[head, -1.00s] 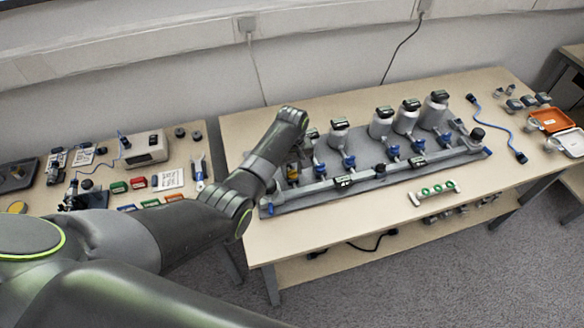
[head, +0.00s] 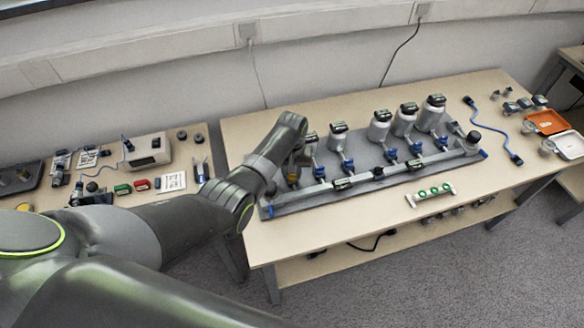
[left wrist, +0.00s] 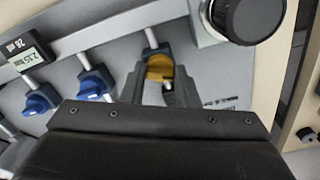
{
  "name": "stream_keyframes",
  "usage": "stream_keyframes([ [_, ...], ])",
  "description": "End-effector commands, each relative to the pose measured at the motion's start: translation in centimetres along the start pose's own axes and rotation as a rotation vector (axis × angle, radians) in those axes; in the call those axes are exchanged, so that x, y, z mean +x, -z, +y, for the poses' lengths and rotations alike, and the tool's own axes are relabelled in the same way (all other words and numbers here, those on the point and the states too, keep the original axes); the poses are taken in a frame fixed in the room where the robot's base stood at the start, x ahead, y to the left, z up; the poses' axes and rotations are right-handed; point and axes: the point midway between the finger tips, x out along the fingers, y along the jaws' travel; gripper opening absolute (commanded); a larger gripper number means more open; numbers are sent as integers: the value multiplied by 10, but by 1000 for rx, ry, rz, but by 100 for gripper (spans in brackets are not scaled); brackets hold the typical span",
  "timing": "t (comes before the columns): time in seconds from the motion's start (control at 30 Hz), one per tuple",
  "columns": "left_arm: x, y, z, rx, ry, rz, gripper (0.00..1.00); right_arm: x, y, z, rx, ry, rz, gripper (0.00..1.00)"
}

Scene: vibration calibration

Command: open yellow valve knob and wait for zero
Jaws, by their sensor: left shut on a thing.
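The yellow valve knob (left wrist: 160,68) shows in the left wrist view at the end of the grey manifold, between the two fingers of my left gripper (left wrist: 160,88). The fingers are shut on the knob. In the head view the yellow knob (head: 292,178) shows just below my left gripper (head: 297,165), near the left end of the manifold rail (head: 400,167). A small gauge display (left wrist: 27,53) is in the left wrist view; its reading looks like 2.1-something and is not clear. My right gripper is not in view.
Blue valve knobs (left wrist: 92,85) line the manifold next to the yellow one. A large black knob (left wrist: 250,15) is close to my left gripper. Grey canisters (head: 380,128) stand behind the rail. A green-dotted white holder (head: 430,194) lies in front, with bare table around it.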

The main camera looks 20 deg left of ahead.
Motion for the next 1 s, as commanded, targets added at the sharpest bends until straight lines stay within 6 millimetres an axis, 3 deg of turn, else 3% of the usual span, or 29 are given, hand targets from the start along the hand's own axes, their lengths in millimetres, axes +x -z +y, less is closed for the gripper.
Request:
stream_keyframes([
  [0.3, -3, 1, 0, 302, 0, 1, 5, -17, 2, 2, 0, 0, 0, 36],
  [1.0, -2, 1, 0, 941, 0, 4, 5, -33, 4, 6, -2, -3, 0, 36],
])
